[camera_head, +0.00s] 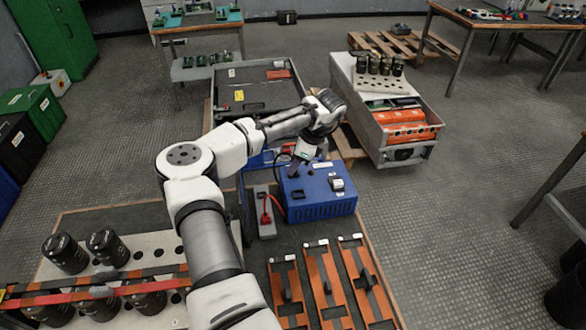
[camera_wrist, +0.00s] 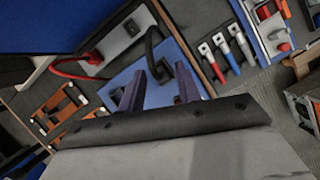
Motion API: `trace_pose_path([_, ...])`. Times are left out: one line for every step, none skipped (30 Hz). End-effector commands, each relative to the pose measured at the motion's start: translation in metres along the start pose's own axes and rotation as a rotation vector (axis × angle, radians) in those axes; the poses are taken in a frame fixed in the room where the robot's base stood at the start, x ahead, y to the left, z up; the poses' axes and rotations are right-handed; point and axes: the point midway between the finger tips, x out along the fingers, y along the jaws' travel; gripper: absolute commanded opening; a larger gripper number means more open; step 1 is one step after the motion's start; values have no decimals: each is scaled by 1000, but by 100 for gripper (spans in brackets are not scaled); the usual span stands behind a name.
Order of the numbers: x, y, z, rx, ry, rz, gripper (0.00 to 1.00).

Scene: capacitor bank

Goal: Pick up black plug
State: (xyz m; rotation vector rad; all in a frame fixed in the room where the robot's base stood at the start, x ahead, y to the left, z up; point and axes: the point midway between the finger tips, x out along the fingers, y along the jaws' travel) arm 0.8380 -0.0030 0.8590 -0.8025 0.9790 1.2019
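My gripper (camera_head: 304,164) points down over the blue box (camera_head: 322,196) in the head view. In the wrist view my gripper (camera_wrist: 160,92) has its two dark fingers apart, with no object clearly held between them. A black cable (camera_wrist: 151,45) curves down from the grey strip towards the blue box, and its dark end (camera_wrist: 163,69) lies just beyond and between the fingertips. This end may be the black plug; its shape is not clear. In the head view the black cable (camera_head: 276,163) loops left of my gripper, and its plug cannot be made out there.
A grey strip (camera_head: 266,228) with a red plug and red cable (camera_head: 265,213) stands left of the blue box. Orange rails (camera_head: 322,285) lie in front. A grey cabinet (camera_head: 258,88) stands behind. Black capacitors (camera_head: 108,247) sit in a perforated board at the lower left.

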Motion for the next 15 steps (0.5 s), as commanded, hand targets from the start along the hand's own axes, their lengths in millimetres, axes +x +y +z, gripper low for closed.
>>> trace_pose_path([1, 0, 0, 0, 0, 0, 33])
trace_pose_path([1, 0, 0, 0, 0, 0, 33])
trace_pose_path([1, 0, 0, 0, 0, 0, 33])
trace_pose_path([0, 0, 0, 0, 0, 0, 33])
trace_pose_path([0, 0, 0, 0, 0, 0, 33])
trace_pose_path([0, 0, 0, 0, 0, 0, 28])
trace_pose_path([0, 0, 0, 0, 0, 0, 24])
trace_pose_path([0, 0, 0, 0, 0, 0, 20])
trace_pose_path([0, 0, 0, 0, 0, 0, 15])
trace_pose_path([0, 0, 0, 0, 0, 0, 11])
trace_pose_path([0, 0, 0, 0, 0, 0, 7])
trace_pose_path([0, 0, 0, 0, 0, 0, 2])
trace_pose_path([0, 0, 0, 0, 0, 0, 0])
trace_pose_path([0, 0, 0, 0, 0, 0, 0])
trace_pose_path([0, 0, 0, 0, 0, 0, 0])
